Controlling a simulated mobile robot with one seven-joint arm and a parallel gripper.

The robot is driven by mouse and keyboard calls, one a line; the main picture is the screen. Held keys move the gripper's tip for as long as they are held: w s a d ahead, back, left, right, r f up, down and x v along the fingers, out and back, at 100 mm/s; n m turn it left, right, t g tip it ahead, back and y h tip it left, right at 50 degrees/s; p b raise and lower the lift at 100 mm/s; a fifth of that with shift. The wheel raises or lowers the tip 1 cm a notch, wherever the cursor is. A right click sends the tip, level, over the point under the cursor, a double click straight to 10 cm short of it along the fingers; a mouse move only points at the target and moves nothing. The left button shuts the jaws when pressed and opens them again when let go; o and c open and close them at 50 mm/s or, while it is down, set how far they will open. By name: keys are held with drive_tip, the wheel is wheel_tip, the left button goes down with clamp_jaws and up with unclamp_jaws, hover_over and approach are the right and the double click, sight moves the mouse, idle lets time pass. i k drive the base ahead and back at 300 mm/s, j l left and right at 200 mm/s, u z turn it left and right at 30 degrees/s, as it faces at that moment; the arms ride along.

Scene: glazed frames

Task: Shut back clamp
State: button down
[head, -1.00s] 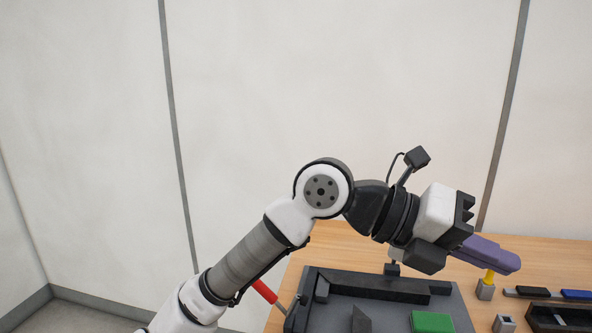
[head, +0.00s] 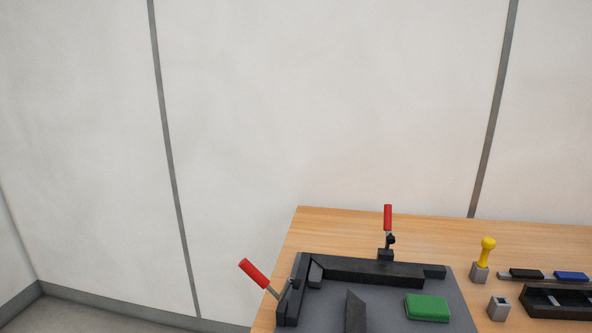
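The back clamp (head: 388,235) stands at the far edge of the dark grey fixture plate (head: 385,310), behind a long black bar (head: 370,271). Its red handle points straight up. A second clamp (head: 262,281) sits at the plate's left edge, its red handle leaning up and out to the left. My gripper and arm are not in the head view.
A green block (head: 428,307) and a black angled bar (head: 356,312) lie on the plate. To the right are a yellow-handled tool in a grey holder (head: 480,272), a small grey block (head: 499,308), blue and black pieces (head: 571,276) and a black tray (head: 535,308).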

sight(390, 239)
drive_tip(key=i+j, duration=0.15)
drive_tip(key=j, duration=0.15)
drive_tip(key=i+j+z, duration=0.15)
drive_tip(key=i+j, duration=0.2)
drive_tip(key=j, duration=0.25)
drive_tip(key=i+j+z, duration=0.15)
drive_tip(key=j, duration=0.15)
